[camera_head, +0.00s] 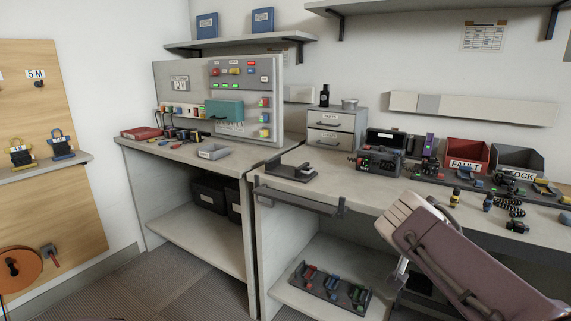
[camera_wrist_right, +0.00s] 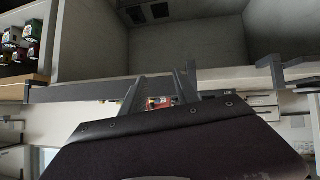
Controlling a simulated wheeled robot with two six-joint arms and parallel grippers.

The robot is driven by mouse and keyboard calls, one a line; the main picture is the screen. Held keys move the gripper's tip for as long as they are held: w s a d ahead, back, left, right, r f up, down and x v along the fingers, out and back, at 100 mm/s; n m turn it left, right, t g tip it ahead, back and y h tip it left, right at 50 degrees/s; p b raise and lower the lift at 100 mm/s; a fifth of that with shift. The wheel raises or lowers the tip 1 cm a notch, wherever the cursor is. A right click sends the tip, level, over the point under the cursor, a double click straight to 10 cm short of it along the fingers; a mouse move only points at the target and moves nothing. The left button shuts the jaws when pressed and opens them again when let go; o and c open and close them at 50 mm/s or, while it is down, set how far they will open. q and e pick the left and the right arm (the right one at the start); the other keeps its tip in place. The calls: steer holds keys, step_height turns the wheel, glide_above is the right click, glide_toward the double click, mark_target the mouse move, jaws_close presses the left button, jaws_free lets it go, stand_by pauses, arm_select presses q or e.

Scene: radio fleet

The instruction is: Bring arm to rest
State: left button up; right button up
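My right arm (camera_head: 470,255) comes in from the lower right in the head view, in front of the right workbench (camera_head: 375,195). In the right wrist view my right gripper (camera_wrist_right: 161,85) shows two dark fingers standing apart. A small red and yellow thing (camera_wrist_right: 160,102) shows between their bases; I cannot tell what it is or whether it touches them. My left arm and gripper are not in view.
The bench holds a radio (camera_head: 380,162), a red FAULT bin (camera_head: 467,156), a grey bin (camera_head: 517,158) and several small parts. A rail (camera_head: 300,200) runs along its front edge. A rack of handsets (camera_head: 330,287) stands on the lower shelf. Floor (camera_head: 190,275) is clear at left.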

steer(key=s+a+f+n+g+y+p, duration=0.1)
steer(key=s+a+f+n+g+y, duration=0.15)
steer(key=s+f, duration=0.5)
steer(key=s+a+f+n+g+y+p, duration=0.1)
steer(key=s+a+f+g+y+p, duration=0.2)
steer(key=f, duration=0.8)
steer(key=s+a+f+n+g+y, duration=0.1)
steer(key=s+a+f+g+y, duration=0.1)
steer(key=s+a+f, duration=0.55)
step_height(320, 180, up, 37)
steer(key=w+d+n+p, duration=0.1)
steer(key=w+d+p, duration=0.1)
steer(key=p, duration=3.6)
steer(key=shift+d, duration=0.4)
steer(key=shift+w, duration=0.1)
